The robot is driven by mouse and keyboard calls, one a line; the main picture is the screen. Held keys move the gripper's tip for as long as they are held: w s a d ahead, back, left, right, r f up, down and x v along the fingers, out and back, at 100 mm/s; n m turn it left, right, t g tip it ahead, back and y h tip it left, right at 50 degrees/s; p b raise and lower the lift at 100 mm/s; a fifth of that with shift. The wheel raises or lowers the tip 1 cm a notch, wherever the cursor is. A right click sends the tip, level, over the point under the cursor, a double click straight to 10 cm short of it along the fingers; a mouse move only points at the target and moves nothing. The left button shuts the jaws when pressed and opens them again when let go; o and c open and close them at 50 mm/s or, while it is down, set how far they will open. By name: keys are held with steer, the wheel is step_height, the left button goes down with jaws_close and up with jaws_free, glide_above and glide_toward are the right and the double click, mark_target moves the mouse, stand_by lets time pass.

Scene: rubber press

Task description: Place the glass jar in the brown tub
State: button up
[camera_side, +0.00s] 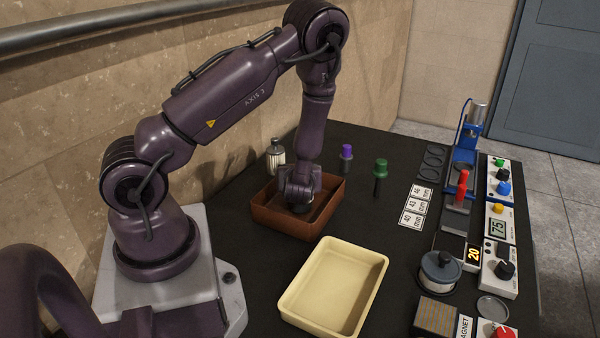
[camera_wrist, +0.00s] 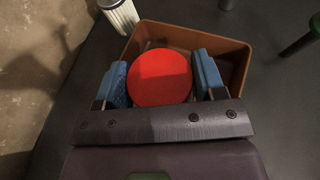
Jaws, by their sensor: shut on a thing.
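The brown tub (camera_side: 276,223) stands on the dark bench in front of my arm, and its walls show around my fingers in the wrist view (camera_wrist: 205,36). My gripper (camera_side: 299,203) points down inside the tub's outline. In the wrist view its two blue-padded fingers (camera_wrist: 161,80) are on either side of a round, flat red top (camera_wrist: 160,76), which I take for the lid of the glass jar. The jar's body is hidden below this top. Whether the jar touches the tub floor I cannot tell.
A cream tray (camera_side: 333,288) is nearer the camera. A ribbed bottle with a dark cap (camera_side: 275,156) stands close behind the tub. Purple-topped (camera_side: 346,156) and green-topped (camera_side: 380,175) tools stand to the right. A blue press (camera_side: 465,150) and instruments line the far right.

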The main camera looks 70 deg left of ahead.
steer(key=shift+f, duration=0.15)
steer(key=o, duration=1.5)
